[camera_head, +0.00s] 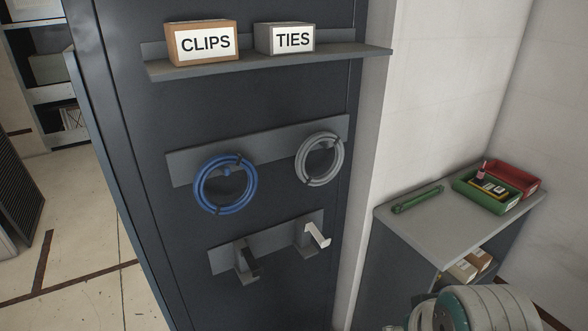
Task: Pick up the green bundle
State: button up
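The green bundle (417,199) is a slim, long green piece. It lies at a slant on the grey top of a low cabinet (408,226) at the right, near its left side. It is apart from the green tray (473,201) to its right, and nothing touches it from above. Rounded pale-grey and teal parts of my arm show at the bottom right, in front of the cabinet. My gripper's fingers are not in view.
A red tray (527,180) stands behind the green tray, which holds small items. A dark locker carries a blue coil (197,187), a grey coil (299,165), two lower hooks, and a shelf with CLIPS (203,58) and TIES boxes (284,52). White walls bound the right side.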

aim_at(399, 207)
jog(key=i+l, duration=1.1)
jog(key=i+l+z, duration=0.05)
jog(key=i+l, duration=0.05)
